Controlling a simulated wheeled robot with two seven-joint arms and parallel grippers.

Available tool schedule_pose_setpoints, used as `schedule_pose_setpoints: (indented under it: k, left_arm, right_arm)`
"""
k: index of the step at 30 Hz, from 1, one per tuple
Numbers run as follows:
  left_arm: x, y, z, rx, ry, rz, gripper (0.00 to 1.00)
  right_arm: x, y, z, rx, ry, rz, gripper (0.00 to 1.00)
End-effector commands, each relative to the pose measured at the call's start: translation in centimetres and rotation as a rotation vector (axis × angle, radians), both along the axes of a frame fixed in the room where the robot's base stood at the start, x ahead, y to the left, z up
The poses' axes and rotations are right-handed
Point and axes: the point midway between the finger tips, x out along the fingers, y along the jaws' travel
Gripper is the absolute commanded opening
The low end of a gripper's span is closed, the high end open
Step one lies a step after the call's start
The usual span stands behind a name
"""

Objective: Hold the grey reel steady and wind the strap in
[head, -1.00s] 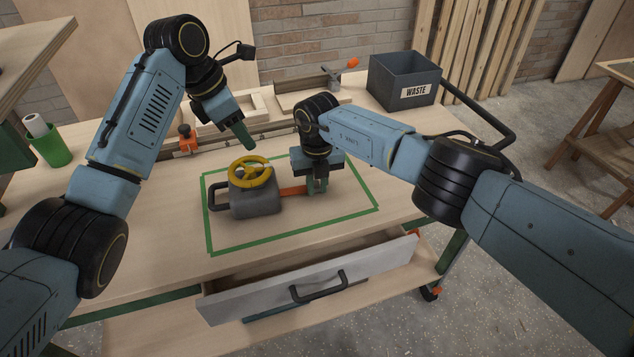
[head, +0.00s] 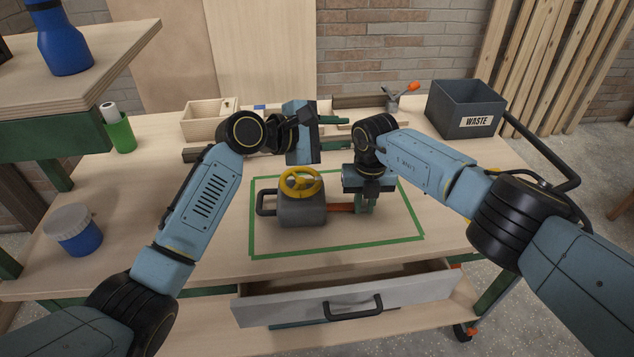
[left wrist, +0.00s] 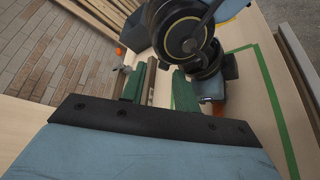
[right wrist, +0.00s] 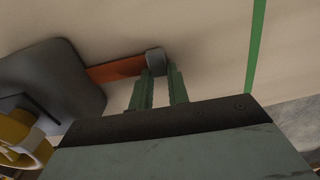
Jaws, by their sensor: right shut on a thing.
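The grey reel (head: 302,212) sits inside a green taped outline on the bench, with a yellow hand wheel (head: 301,182) on top and a dark loop handle (head: 264,203) on its left. An orange strap (head: 340,208) runs out of its right side; it also shows in the right wrist view (right wrist: 115,70), ending in a grey end piece (right wrist: 155,60). My right gripper (right wrist: 161,80) is shut on that end piece, beside the reel. My left gripper (head: 345,133) is open and empty, above and behind the reel, pointing right. Its parted fingers show in the left wrist view (left wrist: 160,85).
A grey waste bin (head: 465,108) stands at the back right. A wooden box (head: 208,120) and a green cup (head: 118,132) are at the back left; a blue jar (head: 75,230) is at the left. An open drawer (head: 345,295) juts out in front.

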Motion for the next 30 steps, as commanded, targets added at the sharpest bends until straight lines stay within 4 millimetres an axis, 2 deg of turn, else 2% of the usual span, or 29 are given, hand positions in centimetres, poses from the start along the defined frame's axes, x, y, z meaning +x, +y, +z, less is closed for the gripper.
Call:
schedule_pose_setpoints:
  k: [3, 9, 13, 17, 20, 23, 30]
  left_arm:
    - [-0.3, 0.7, 1.1, -0.077, -0.22, 0.049, 0.31]
    - [-1.5, 2.1, 3.2, -0.188, -0.52, 0.211, 0.31]
    - [-3.0, 2.4, 4.0, -0.267, -0.62, 0.349, 0.31]
    - [-4.5, 2.8, 3.9, -0.325, -0.639, 0.513, 0.31]
    - [-5.6, 3.4, 2.8, -0.335, -0.605, 0.65, 0.31]
    - [-6.8, 3.9, 0.8, -0.308, -0.533, 0.781, 0.31]
    - [-10.3, 4.3, -5.4, -0.137, -0.279, 0.987, 0.31]
  right_arm:
    - [0.0, 0.0, 0.0, -0.001, -0.001, -0.001, 0.0]
    - [0.0, 0.0, 0.0, 0.0, -0.001, 0.0, 0.0]
    - [0.0, 0.0, 0.0, 0.0, -0.001, 0.0, 0.0]
    - [0.0, 0.0, 0.0, 0.0, -0.001, 0.0, 0.0]
    - [0.0, 0.0, 0.0, 0.0, -0.001, 0.0, 0.0]
    - [0.0, 0.0, 0.0, 0.0, 0.0, 0.0, 0.0]
    - [0.0, 0.0, 0.0, 0.0, 0.0, 0.0, 0.0]
